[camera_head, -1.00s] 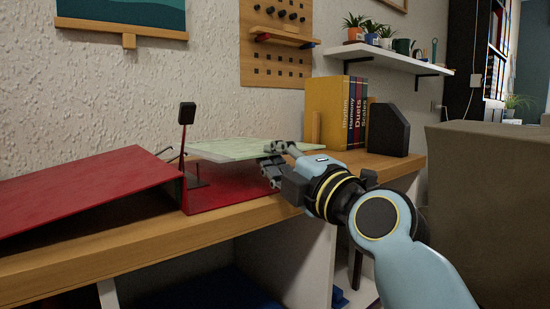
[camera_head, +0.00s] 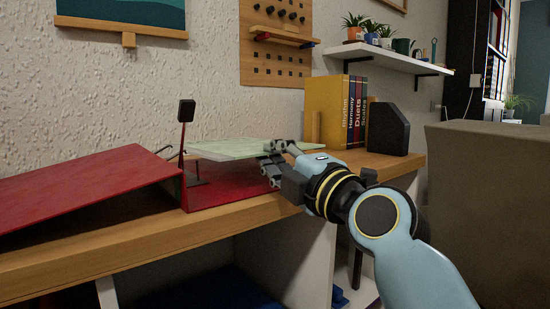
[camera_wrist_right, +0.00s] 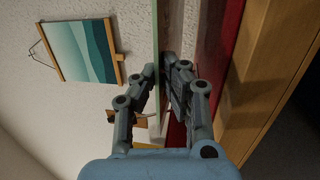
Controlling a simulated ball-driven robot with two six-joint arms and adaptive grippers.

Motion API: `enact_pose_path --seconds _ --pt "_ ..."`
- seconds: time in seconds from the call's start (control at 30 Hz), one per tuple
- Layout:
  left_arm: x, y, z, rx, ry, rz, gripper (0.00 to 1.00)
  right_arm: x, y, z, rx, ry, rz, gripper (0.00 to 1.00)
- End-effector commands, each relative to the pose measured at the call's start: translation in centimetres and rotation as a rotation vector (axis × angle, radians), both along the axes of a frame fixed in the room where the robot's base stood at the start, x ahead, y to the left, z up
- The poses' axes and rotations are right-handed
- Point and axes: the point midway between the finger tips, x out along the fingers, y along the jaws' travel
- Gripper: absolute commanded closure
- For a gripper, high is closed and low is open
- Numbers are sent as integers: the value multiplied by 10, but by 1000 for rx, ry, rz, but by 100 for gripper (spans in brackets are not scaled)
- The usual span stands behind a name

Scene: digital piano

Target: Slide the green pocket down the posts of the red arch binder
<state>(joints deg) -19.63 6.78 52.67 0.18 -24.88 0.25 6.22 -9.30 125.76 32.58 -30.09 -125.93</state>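The red arch binder (camera_head: 85,195) lies open on the wooden shelf, its left cover sloping up towards the spine. Its black lever (camera_head: 186,110) stands up by the spine, with the dark metal posts (camera_head: 195,170) beside it. The green pocket (camera_head: 235,148) is held roughly flat above the right, red inner side; its left edge is at the posts. I cannot tell whether its holes are around them. My right gripper (camera_head: 272,160) is shut on the pocket's right edge. The pocket also shows edge-on between the fingers in the right wrist view (camera_wrist_right: 156,40). My left gripper is out of view.
Upright books (camera_head: 345,110) and a black file holder (camera_head: 388,130) stand right of the binder. The wall with a pegboard (camera_head: 277,60) is close behind. The shelf's front edge (camera_head: 130,250) runs just in front of the binder. A grey-brown block (camera_head: 490,200) is at the right.

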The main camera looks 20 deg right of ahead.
Motion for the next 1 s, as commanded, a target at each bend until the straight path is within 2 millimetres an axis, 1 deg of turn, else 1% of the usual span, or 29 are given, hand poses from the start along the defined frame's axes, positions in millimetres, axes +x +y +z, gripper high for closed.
enact_pose_path --seconds 0.47,1.0 --pt "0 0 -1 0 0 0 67 0 0 1 0 -1 0 100" --pt "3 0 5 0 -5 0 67 0 0 11 0 -2 1 100"
